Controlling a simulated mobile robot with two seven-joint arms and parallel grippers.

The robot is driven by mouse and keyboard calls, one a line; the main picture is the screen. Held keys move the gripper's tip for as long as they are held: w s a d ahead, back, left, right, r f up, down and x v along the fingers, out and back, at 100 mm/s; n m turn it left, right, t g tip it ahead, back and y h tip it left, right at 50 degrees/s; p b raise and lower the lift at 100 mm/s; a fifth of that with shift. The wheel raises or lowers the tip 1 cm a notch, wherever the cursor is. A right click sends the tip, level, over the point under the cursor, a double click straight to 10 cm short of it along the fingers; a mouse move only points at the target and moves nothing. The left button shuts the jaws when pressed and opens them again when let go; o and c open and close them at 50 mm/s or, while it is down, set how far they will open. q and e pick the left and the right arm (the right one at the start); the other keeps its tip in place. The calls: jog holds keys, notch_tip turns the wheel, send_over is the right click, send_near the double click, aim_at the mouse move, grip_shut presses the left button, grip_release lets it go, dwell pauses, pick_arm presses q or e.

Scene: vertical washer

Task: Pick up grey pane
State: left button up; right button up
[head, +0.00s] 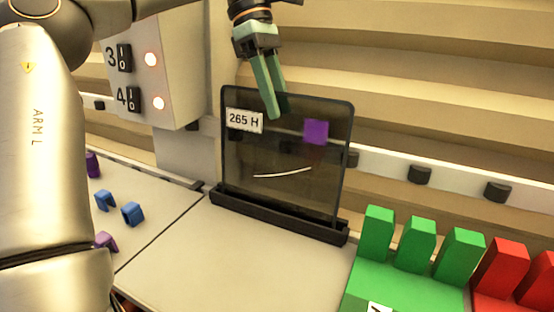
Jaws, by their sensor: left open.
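The grey pane (270,150) is a dark, see-through sheet with a black frame. It stands upright in a black slotted base (275,216) on the pale table. It bears a white label reading "265 H", a purple square and a thin curved white line. My left gripper (275,112) points down at the pane's top edge, with its green fingers overlapping the upper part of the pane in the picture. The fingers are open with a narrow gap. I cannot tell whether the pane's edge lies between them. My right gripper is not in view.
Green blocks (417,245) and red blocks (505,265) stand at the right. Small blue clips (132,213) and purple clips (106,241) lie at the left. A switch box (150,75) with lit lamps stands behind. The table (240,265) before the pane is clear.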

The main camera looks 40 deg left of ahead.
pick_arm(q)
jog(key=shift+x, duration=1)
jog(key=shift+f, duration=0.25)
grip_shut()
jog(key=shift+w+r, duration=0.1)
jog(key=shift+r, duration=0.05)
dwell(1.1)
